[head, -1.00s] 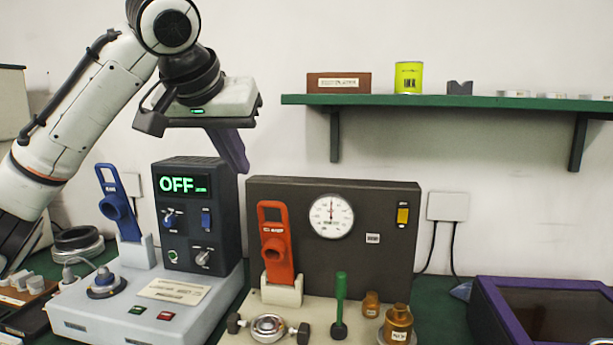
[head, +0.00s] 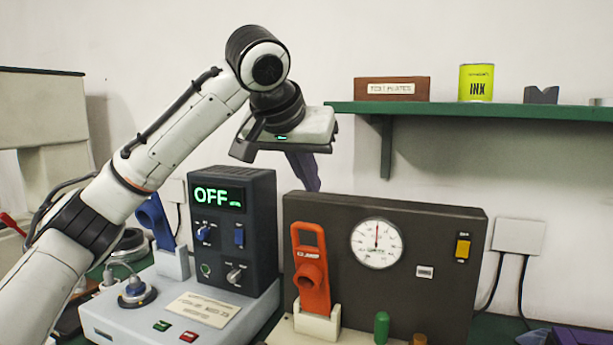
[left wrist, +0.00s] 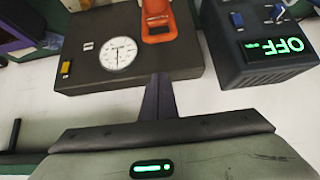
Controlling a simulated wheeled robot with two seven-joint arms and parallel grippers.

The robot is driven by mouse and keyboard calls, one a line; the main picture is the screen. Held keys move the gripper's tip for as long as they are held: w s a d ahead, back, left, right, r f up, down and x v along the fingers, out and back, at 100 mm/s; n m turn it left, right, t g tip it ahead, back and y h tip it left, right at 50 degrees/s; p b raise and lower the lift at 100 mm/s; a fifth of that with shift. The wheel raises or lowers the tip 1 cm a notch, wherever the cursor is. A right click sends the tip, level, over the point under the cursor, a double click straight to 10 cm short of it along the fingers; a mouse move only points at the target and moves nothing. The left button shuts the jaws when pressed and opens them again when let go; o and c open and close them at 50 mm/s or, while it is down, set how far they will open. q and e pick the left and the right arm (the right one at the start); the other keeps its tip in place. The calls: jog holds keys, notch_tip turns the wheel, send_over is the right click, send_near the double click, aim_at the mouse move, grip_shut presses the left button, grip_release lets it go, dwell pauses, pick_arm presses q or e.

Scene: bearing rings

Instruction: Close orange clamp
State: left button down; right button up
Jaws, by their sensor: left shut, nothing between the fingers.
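The orange clamp (head: 311,277) stands upright in a cream holder in front of the dark gauge panel, its handle raised. It also shows at the top of the left wrist view (left wrist: 157,20), cut off by the edge. My left gripper (head: 314,188) is shut and empty, with its purple fingers pointing down above and behind the gap between the display box and the gauge panel. In the left wrist view its fingers (left wrist: 159,82) are together, apart from the clamp. My right gripper is not in view.
The display box (head: 233,225) reading OFF stands left of the gauge panel (head: 440,240). A blue clamp (head: 156,222) is partly hidden behind my left arm. A green shelf (head: 450,110) holds a box and an ink can (head: 476,83). A green handle (head: 381,327) stands right of the orange clamp.

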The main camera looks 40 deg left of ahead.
pick_arm(q)
jog(key=f, duration=0.4)
jog(key=w+f, duration=0.1)
jog(key=f, duration=0.1)
jog(key=shift+a, duration=0.2)
jog(key=shift+s+d+f, duration=0.1)
jog(key=shift+s+f, duration=0.05)
